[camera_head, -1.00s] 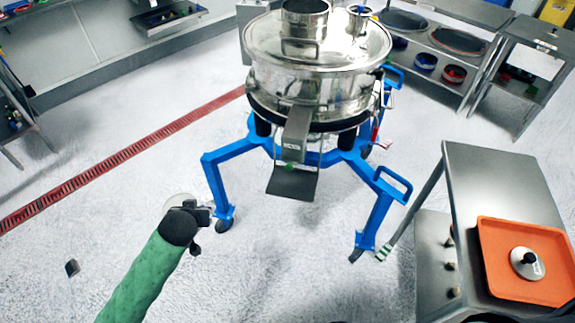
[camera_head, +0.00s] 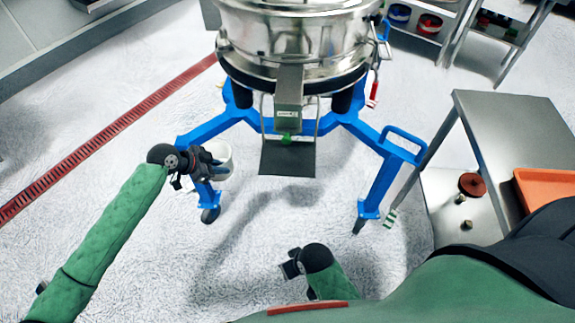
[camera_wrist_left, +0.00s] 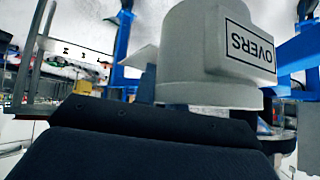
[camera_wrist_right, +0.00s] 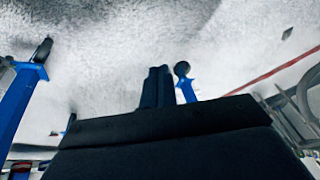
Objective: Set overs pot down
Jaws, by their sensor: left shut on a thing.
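The overs pot (camera_head: 221,160) is a small pale pot at the left gripper, beside the sifter's front-left leg. In the left wrist view the pot (camera_wrist_left: 205,55) is large and close, and its OVERS label reads upside down. My left gripper (camera_head: 199,163) is shut on the pot and holds it above the floor. My right gripper (camera_head: 290,266) is low at the front centre, empty and away from the pot. In the right wrist view its two fingers (camera_wrist_right: 157,88) lie close together.
The steel sifter (camera_head: 295,45) stands on a blue wheeled frame (camera_head: 240,119). A dark plate (camera_head: 288,158) hangs below its front spout. A steel table (camera_head: 510,130) with an orange tray (camera_head: 548,190) stands at right. The floor at front left is clear.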

